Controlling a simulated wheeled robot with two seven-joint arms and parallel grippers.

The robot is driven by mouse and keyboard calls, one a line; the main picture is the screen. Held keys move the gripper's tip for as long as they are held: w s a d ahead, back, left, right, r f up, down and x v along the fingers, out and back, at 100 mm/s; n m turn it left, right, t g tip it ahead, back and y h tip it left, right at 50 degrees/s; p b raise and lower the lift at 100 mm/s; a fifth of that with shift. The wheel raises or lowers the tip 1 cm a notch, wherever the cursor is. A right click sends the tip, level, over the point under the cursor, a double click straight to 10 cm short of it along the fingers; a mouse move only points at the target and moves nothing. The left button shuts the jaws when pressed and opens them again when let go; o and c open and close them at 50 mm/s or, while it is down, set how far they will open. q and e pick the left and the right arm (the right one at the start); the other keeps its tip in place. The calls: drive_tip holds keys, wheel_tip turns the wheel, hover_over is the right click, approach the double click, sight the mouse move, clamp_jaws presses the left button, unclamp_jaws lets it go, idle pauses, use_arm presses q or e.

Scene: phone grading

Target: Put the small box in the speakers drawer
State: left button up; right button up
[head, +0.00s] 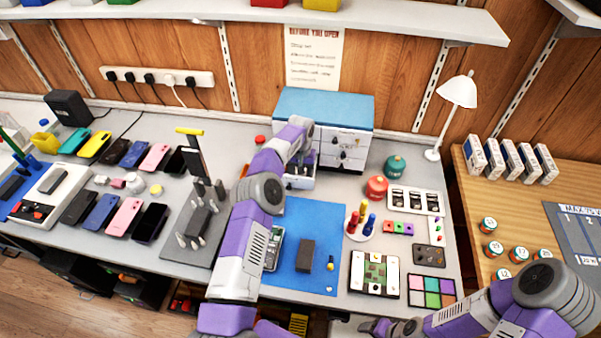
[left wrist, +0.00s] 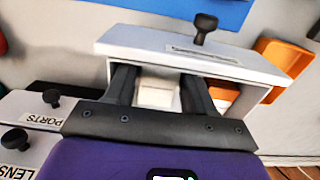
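The small box (left wrist: 157,95) is white and sits between the two fingers of my left gripper (left wrist: 159,82) in the left wrist view. The fingers appear shut on it, inside the open drawer (left wrist: 175,48) of the cabinet. That drawer's front has a black knob and a label too small to read. In the head view the white cabinet (head: 345,150) has a blue top, and my left gripper (head: 301,165) reaches down to its pulled-out drawer, partly hidden by my wrist. My right gripper (head: 388,328) is low at the bottom edge, away from the cabinet.
Drawer fronts labelled PORTS (left wrist: 45,110) and LENS (left wrist: 15,150) sit beside the open drawer. An orange bin (left wrist: 283,60) shows beyond it. A blue mat (head: 318,215) lies before the cabinet, with red (head: 377,188) and green (head: 395,165) rounded containers to the right.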

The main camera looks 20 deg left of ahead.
use_arm(q)
drive_tip(key=shift+r, duration=0.2)
wheel_tip(320, 180, up, 12)
drive_tip(key=p, duration=0.3)
idle(0.4)
